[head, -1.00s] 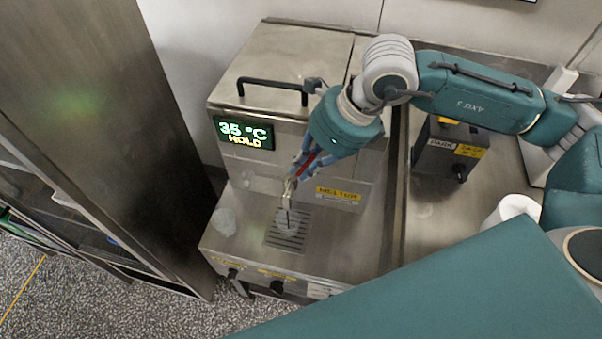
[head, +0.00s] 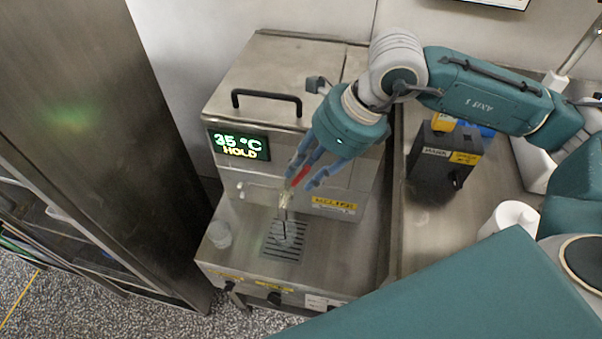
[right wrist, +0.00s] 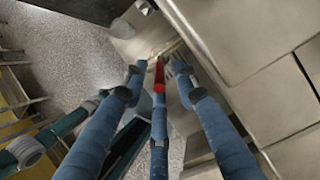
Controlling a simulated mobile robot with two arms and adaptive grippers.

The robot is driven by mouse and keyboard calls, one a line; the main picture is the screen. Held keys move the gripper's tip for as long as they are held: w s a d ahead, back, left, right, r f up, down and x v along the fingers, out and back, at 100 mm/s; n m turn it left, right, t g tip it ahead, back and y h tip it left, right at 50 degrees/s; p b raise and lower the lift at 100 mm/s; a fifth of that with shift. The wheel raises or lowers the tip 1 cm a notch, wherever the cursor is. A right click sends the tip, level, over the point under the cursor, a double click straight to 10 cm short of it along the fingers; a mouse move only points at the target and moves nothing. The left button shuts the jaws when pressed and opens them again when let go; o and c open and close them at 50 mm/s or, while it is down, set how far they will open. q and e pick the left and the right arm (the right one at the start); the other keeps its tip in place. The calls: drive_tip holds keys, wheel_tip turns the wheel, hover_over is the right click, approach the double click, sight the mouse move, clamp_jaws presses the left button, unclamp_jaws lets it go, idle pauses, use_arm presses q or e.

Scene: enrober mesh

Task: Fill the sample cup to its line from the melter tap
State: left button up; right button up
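The melter (head: 240,185) is a steel box with a display reading 35 °C HOLD. Its tap (head: 284,203) hangs over a slotted drip grille (head: 275,253). My left gripper is out of view.
Another clear cup (head: 219,235) stands at the left of the melter deck. A dark box with yellow labels (head: 443,160) and a white roll-like item (head: 508,217) stand on the counter to the right. A tall steel cabinet (head: 100,120) is close on the left.

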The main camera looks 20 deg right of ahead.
drive_tip(key=v, duration=0.9)
drive_tip(key=shift+r, duration=0.15)
idle(2.4)
